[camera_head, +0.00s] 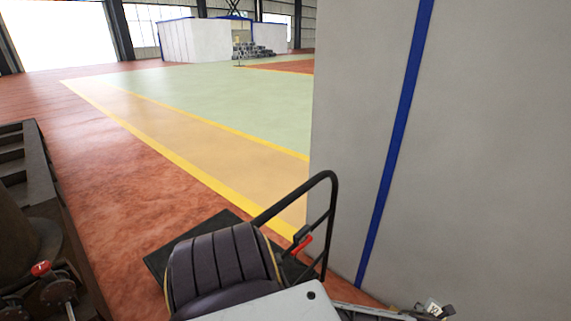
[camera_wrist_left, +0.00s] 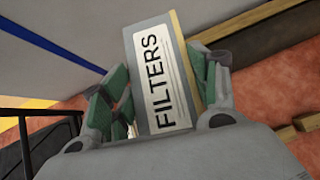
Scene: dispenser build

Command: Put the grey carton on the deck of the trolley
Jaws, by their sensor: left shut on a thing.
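The trolley stands low in the middle of the head view, with a dark flat deck (camera_head: 158,262) and a black tube handle (camera_head: 328,200) with a red lever. The carton (camera_wrist_left: 160,75) shows in the left wrist view, with a white face lettered FILTERS and a tan edge strip. My left gripper (camera_wrist_left: 158,95) is shut on it, with green-padded fingers on both sides. In the head view, the left gripper and carton are mostly out of frame; a small piece with a white label shows at the bottom edge. My right gripper is in neither view.
A dark ribbed padded object (camera_head: 222,265) covers much of the deck from this angle; I cannot tell whether it rests there. A grey wall (camera_head: 460,140) with a blue stripe stands close at the right. Dark machinery (camera_head: 35,220) is at the left. Open floor lies beyond.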

